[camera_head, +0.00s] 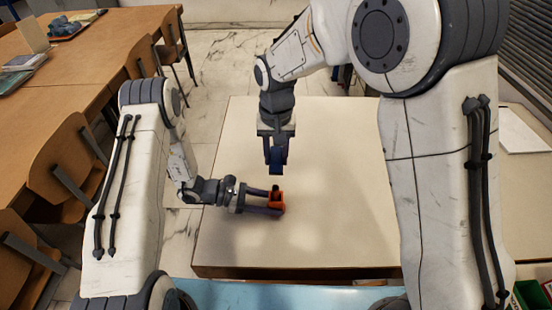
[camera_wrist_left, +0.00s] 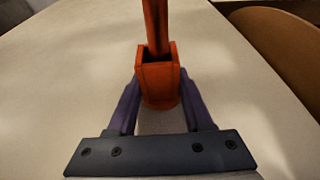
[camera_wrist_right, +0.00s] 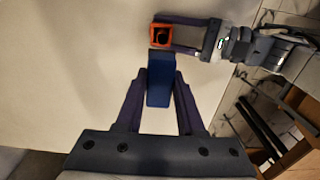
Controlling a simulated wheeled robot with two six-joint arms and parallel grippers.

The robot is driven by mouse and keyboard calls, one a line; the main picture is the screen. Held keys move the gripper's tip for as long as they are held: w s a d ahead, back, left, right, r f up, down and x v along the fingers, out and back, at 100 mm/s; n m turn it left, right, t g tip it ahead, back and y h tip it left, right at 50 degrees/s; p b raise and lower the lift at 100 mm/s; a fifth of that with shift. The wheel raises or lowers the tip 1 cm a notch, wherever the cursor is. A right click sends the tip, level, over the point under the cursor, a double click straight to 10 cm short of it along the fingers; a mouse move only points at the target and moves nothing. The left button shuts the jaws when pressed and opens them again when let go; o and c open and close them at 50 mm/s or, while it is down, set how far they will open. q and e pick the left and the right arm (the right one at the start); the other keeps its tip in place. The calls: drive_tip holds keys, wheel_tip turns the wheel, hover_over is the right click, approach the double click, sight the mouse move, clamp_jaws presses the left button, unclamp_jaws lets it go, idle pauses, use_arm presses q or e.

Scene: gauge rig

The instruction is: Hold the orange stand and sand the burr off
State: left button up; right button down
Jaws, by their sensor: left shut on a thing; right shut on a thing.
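The orange stand (camera_head: 278,204) is on the pale table, with an open, dark-looking top. My left gripper (camera_head: 270,204) is shut on it, one finger on each side; in the left wrist view the stand (camera_wrist_left: 159,88) sits between the purple fingers. A narrow orange-brown upright piece (camera_wrist_left: 156,28) rises from it. My right gripper (camera_head: 276,158) points down, shut on a blue block (camera_head: 277,168), which also shows in the right wrist view (camera_wrist_right: 160,82). The block is apart from the stand, just behind it in the head view. I cannot make out a burr.
The pale table (camera_head: 330,220) is otherwise clear around the stand. Wooden desks (camera_head: 80,85) and chairs stand at the left. A red and green container (camera_head: 533,296) is at the lower right, and a white sheet (camera_head: 522,132) lies at the right.

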use_arm(q)
drive_tip(key=o, duration=1.1)
drive_tip(key=shift+c, duration=0.2)
drive_tip(key=v, duration=1.2)
drive_tip(key=shift+w, duration=0.1)
